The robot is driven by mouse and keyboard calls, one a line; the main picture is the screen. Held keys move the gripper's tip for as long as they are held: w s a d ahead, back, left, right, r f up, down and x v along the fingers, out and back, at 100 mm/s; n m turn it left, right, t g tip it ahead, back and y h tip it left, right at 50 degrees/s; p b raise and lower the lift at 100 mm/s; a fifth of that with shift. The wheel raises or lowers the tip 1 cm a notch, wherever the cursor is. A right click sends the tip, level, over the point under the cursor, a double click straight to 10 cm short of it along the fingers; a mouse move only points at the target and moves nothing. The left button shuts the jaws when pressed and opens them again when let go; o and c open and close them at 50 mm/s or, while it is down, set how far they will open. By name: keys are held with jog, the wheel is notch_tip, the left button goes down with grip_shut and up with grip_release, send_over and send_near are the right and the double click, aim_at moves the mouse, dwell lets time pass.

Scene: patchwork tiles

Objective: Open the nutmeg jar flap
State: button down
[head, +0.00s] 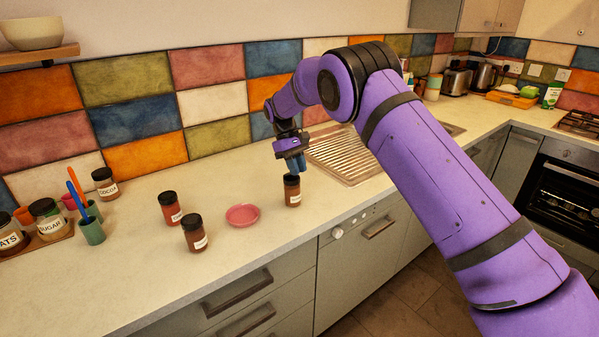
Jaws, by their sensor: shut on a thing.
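My gripper (292,172) points down at the dark lid of a small brown spice jar (293,197) beside the sink drainer. Its blue fingers are shut on the top of this jar. The jar stands upright on the worktop, and its label is too small to read. The fingers hide part of the lid, so I cannot tell whether the flap is raised. Two similar dark-lidded jars stand to the left: a reddish one (170,212) and a brown one (195,238). Their labels are also unreadable, so I cannot tell by label which holds nutmeg.
A pink dish (242,215) lies just left of the gripped jar. The metal drainer (350,155) is behind it to the right. A green cup (91,231) with utensils, a cocoa jar (105,186) and a sugar jar (48,221) stand further left. The worktop's front edge is close.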

jog(key=shift+w+a+r+g+h, duration=0.25)
jog(key=shift+w+g+h, duration=0.1)
jog(key=shift+g+h, duration=0.3)
jog(key=shift+w+a+r+g+h, duration=0.15)
jog(key=shift+w+a+g+h, duration=0.25)
jog(key=shift+g, duration=0.45)
jog(key=shift+s+d, duration=0.1)
jog(key=c, duration=1)
grip_release()
jog(key=shift+c, duration=0.2)
jog(key=shift+r, duration=0.1)
